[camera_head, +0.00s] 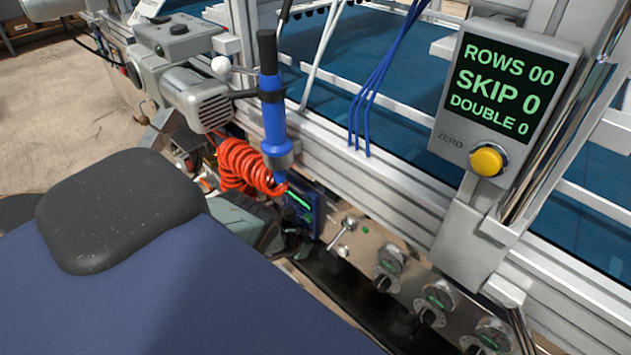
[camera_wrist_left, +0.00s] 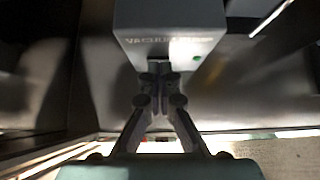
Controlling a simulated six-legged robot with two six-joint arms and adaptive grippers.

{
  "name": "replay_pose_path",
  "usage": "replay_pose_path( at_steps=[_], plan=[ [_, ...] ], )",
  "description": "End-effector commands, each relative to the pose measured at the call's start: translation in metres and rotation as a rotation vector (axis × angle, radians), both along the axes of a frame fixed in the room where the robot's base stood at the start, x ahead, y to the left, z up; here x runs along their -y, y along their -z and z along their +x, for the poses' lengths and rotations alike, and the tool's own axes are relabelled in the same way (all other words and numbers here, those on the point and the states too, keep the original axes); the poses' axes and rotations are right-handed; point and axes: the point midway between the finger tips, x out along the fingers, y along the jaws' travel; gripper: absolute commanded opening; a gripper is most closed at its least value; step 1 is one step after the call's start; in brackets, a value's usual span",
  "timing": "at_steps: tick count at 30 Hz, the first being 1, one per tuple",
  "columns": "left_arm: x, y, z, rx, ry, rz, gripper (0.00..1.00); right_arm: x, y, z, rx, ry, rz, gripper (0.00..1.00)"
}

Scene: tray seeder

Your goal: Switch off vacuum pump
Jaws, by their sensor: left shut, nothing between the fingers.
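In the left wrist view a grey box (camera_wrist_left: 168,22) carries lettering that starts "VACUUM"; the rest is too blurred to read. A small green light (camera_wrist_left: 197,58) glows on it. My left gripper (camera_wrist_left: 159,72) is shut and empty, its fingertips at the box's lower edge; I cannot tell whether they touch. In the head view my left gripper (camera_head: 290,222) is small and dark, low beside a blue box with a green lit strip (camera_head: 299,201). I cannot tell whether this is the same box. The switch itself is not clear. My right gripper is not in view.
A blue wand (camera_head: 272,110) stands upright above a coiled red hose (camera_head: 243,166), close to my left gripper. A metal panel (camera_head: 362,242) holds a lever (camera_head: 343,232) and several knobs. A counter box (camera_head: 509,90) with a yellow button (camera_head: 487,160) stands at right.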

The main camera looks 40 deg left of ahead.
Motion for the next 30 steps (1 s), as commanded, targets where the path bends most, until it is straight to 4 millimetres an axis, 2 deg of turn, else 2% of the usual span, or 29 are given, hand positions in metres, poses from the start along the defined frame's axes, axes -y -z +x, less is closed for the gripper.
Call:
replay_pose_path(
  at_steps=[7,21,29,30],
  plan=[
    [0.0,-0.012,0.0,0.001,0.0,0.0,0.0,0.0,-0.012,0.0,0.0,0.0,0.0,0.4],
    [-0.002,-0.013,-0.001,0.0,-0.001,-0.001,0.0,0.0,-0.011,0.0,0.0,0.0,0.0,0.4],
    [-0.002,-0.02,-0.01,-0.001,-0.002,-0.002,0.0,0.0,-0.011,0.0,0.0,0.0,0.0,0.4],
    [-0.003,-0.018,-0.017,-0.005,-0.001,-0.001,0.0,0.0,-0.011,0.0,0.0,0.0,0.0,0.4]
  ],
)
